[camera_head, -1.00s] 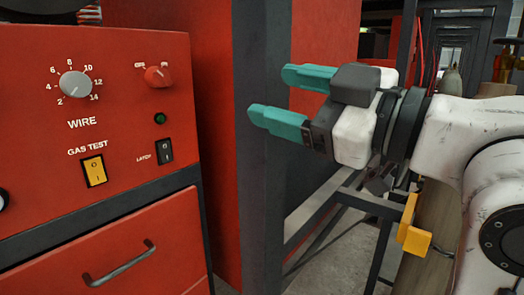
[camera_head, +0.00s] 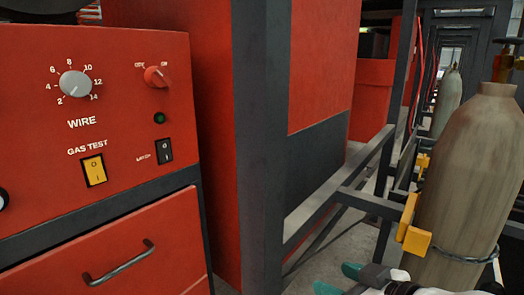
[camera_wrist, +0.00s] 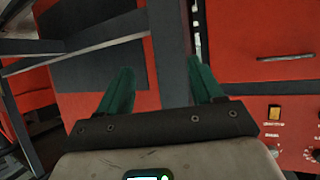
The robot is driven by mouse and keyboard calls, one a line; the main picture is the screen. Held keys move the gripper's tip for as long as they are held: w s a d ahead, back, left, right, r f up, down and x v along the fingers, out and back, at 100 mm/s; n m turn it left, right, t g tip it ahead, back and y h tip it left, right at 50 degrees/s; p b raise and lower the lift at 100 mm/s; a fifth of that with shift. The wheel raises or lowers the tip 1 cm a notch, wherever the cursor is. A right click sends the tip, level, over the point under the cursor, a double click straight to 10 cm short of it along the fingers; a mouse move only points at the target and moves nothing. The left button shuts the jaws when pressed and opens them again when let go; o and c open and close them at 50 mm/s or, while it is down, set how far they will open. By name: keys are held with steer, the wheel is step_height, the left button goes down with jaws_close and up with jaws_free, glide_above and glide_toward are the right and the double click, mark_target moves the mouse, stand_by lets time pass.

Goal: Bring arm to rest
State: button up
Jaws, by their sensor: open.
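My gripper (camera_head: 338,281) shows at the bottom edge of the head view, low and right of centre, with its teal fingertips partly cut off by the frame. In the wrist view my gripper (camera_wrist: 162,82) has its two teal fingers well apart, with nothing between them. It is open and empty. Most of my arm is out of the head view.
A red machine panel (camera_head: 120,120) with a dial, switches and a drawer stands at left. A dark upright post (camera_head: 262,140) and frame rails (camera_head: 340,190) stand mid-view. Gas cylinders (camera_head: 465,170) stand at right, near yellow brackets (camera_head: 413,238). Grey floor shows low between.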

steer(key=s+d+f+m+g+h, duration=0.1)
steer(key=s+d+f, duration=0.15)
steer(key=f, duration=0.35)
steer(key=s+d+f+m+g+h, duration=0.1)
steer(key=s+f, duration=0.2)
steer(key=f, duration=0.2)
steer(key=s+d+f+m+g+h, duration=0.2)
steer(key=s+d+f+g, duration=0.2)
steer(key=s+f, duration=0.5)
steer(key=s+d+f+m+g+h, duration=0.2)
steer(key=s+d+f, duration=0.4)
steer(key=s, duration=0.9)
step_height(320, 180, down, 3)
steer(key=shift+s+f+m+g+h, duration=0.1)
steer(key=shift+s+m+g+h, duration=0.35)
steer(key=shift+g, duration=0.45)
steer(key=shift+w, duration=0.1)
